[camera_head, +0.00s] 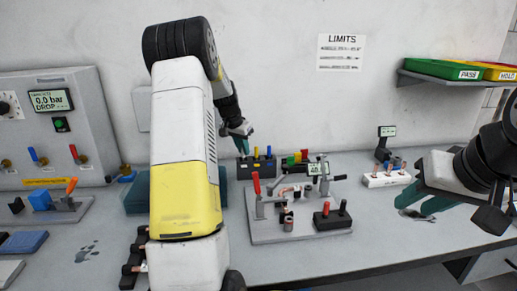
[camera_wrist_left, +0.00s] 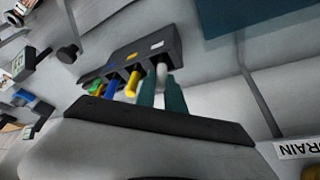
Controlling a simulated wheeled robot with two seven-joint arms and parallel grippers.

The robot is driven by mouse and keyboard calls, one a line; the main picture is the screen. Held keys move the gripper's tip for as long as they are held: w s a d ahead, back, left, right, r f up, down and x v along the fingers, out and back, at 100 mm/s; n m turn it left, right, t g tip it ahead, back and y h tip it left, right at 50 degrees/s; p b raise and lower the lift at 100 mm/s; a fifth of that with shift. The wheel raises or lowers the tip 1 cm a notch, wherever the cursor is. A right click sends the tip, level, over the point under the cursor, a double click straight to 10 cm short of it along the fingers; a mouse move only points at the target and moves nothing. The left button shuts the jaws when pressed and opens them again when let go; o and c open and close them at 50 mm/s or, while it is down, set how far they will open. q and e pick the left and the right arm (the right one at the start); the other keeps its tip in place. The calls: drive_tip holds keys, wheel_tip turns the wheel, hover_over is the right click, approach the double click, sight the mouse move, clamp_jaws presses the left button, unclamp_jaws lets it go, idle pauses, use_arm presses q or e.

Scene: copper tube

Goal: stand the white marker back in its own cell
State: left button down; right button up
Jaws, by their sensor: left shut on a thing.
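The white marker (camera_wrist_left: 162,74) is between the two teal fingers of my left gripper (camera_wrist_left: 163,95) in the left wrist view. Its far end is at the white-labelled cell of the dark marker rack (camera_wrist_left: 148,50); how deep it sits is hidden. A yellow marker (camera_wrist_left: 132,84) and a blue marker (camera_wrist_left: 111,88) stand in the neighbouring cells. In the head view my left gripper (camera_head: 243,144) is over the left end of the rack (camera_head: 258,168), and the white marker cannot be made out there. My right gripper (camera_head: 425,199) is open and empty at the right.
A grey fixture plate (camera_head: 285,232) with a red-handled clamp (camera_head: 256,184) stands in front of the rack. Green, yellow and red pieces are just right of the rack. A gauge panel (camera_head: 50,125) stands at left.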

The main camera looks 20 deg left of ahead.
use_arm(q)
drive_tip(key=c, duration=1.9)
unclamp_jaws()
drive_tip(key=shift+f, duration=0.15)
drive_tip(key=o, duration=0.5)
drive_tip(key=shift+c, duration=0.2)
drive_tip(key=d+v, duration=0.1)
drive_tip(key=v, duration=1.1)
drive_tip(key=s+d+r, duration=0.5)
drive_tip(key=s+d, duration=0.1)
drive_tip(key=s, duration=0.1)
drive_tip(key=s+d, duration=0.4)
drive_tip(key=s, duration=0.4)
drive_tip(key=s+d+f+n+t, duration=0.1)
drive_tip(key=s+d, duration=0.4)
drive_tip(key=s, duration=0.3)
drive_tip(key=s+d+f+n+h, duration=0.1)
drive_tip(key=s+d, duration=0.3)
drive_tip(key=s, duration=0.5)
drive_tip(key=shift+d+t, duration=0.15)
drive_tip(key=shift+t, duration=0.25)
